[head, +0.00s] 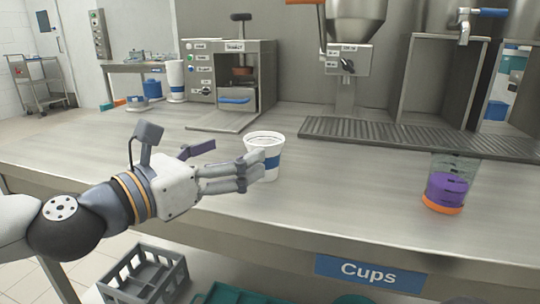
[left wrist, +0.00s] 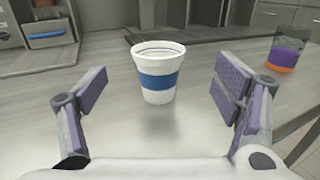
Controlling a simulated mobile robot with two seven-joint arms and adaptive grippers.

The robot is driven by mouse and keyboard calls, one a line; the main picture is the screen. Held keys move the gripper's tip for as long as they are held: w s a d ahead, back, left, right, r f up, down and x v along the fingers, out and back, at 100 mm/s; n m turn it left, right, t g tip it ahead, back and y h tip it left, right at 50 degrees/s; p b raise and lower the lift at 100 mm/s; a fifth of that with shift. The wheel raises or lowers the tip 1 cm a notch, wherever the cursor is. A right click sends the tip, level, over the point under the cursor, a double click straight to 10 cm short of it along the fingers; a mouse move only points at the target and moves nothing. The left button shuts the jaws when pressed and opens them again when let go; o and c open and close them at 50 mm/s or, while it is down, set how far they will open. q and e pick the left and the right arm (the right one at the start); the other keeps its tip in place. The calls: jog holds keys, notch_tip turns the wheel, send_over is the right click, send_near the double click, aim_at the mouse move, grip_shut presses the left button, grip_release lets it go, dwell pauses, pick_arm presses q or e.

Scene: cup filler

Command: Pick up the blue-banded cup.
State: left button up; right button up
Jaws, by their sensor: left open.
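The blue-banded cup (head: 265,143) is white with a blue band and stands upright on the steel counter. In the left wrist view the cup (left wrist: 158,76) is ahead of my open jaws, roughly centred between them. My left gripper (head: 228,160) is open and comes in from the left; in the head view its near finger overlaps the front of the cup. The left wrist view shows its two purple-padded fingers (left wrist: 160,100) spread apart with nothing between them. I cannot tell from these frames whether a finger touches the cup. My right gripper is not in view.
A clear container with purple and orange parts (head: 446,186) stands on the counter to the right. A coffee machine (head: 230,80) stands behind the cup, and a ridged drip tray (head: 400,137) lies at the back right. The counter (head: 340,190) between cup and container is clear.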

aim_at(264, 138)
pick_arm(q)
jog(key=x, duration=0.9)
jog(key=shift+w+a+f, duration=0.1)
jog(key=shift+f, duration=0.3)
jog(key=c, duration=1.2)
